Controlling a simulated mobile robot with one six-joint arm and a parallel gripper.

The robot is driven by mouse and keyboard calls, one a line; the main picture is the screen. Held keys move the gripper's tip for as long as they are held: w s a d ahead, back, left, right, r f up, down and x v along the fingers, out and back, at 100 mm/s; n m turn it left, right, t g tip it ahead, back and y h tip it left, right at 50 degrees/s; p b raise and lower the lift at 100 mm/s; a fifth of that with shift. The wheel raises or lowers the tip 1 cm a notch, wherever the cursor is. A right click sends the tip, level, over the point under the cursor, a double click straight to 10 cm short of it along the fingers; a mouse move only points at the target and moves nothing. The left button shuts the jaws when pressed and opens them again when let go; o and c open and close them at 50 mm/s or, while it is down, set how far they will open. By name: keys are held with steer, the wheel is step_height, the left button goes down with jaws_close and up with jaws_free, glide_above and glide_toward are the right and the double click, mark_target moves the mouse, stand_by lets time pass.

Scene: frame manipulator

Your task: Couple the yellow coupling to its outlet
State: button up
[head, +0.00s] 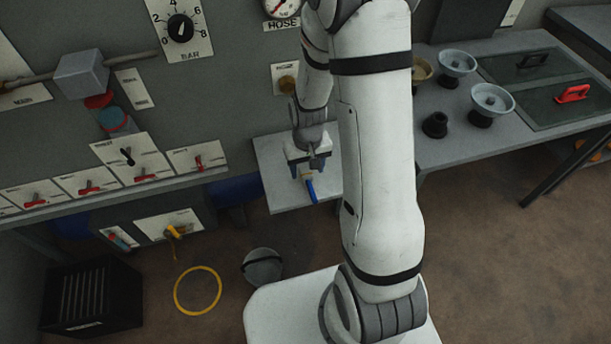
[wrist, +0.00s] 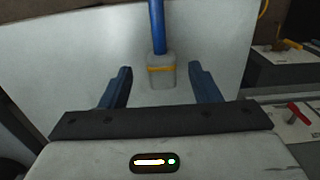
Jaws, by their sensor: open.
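The coupling, a grey block with a yellow band (wrist: 161,70) and a blue stem or hose, lies on or just above a pale grey shelf in the wrist view. In the head view its blue part (head: 310,189) shows below my gripper (head: 306,160). In the wrist view my gripper (wrist: 160,72) is open, with one blue finger on each side of the coupling and clear gaps between. A brass round fitting (head: 287,83) on a pale plate is on the wall under the HOSE gauge; I cannot tell whether it is the outlet.
The pale shelf (head: 268,168) juts out from the wall. Left are a panel of red levers (head: 143,177), a yellow-handled valve (head: 174,231), a yellow ring (head: 198,290) on the floor and a black crate (head: 92,297). A bench (head: 455,145) with bowls is right.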

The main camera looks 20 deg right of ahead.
mark_target(306, 173)
steer(key=shift+w+a+f, duration=0.1)
steer(key=shift+f, duration=1.45)
steer(key=c, duration=1)
steer(key=shift+r, duration=0.1)
step_height(306, 173, up, 10)
steer(key=shift+f, duration=0.1)
